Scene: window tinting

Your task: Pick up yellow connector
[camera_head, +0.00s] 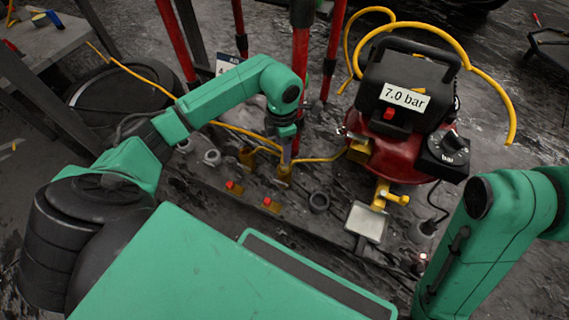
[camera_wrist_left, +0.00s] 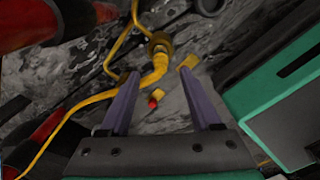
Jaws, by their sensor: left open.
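Yellow connectors (camera_head: 284,176) sit at a hose end in the head view, one directly below my left gripper (camera_head: 286,156), another just left of it (camera_head: 247,156). In the left wrist view my left gripper (camera_wrist_left: 160,73) is open, its two fingers apart. A round brass-yellow connector (camera_wrist_left: 159,44) on a yellow hose lies beyond and between the fingertips. Another yellow piece (camera_wrist_left: 188,62) shows at the right fingertip; I cannot tell whether they touch. Nothing is visibly gripped. My right arm shows at the right of the head view, but its gripper is out of view.
A red and black compressor (camera_head: 392,160) marked 7.0 bar stands right of the left gripper, with a yellow hose (camera_head: 500,90) looping over it. Red poles (camera_head: 300,60) rise behind.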

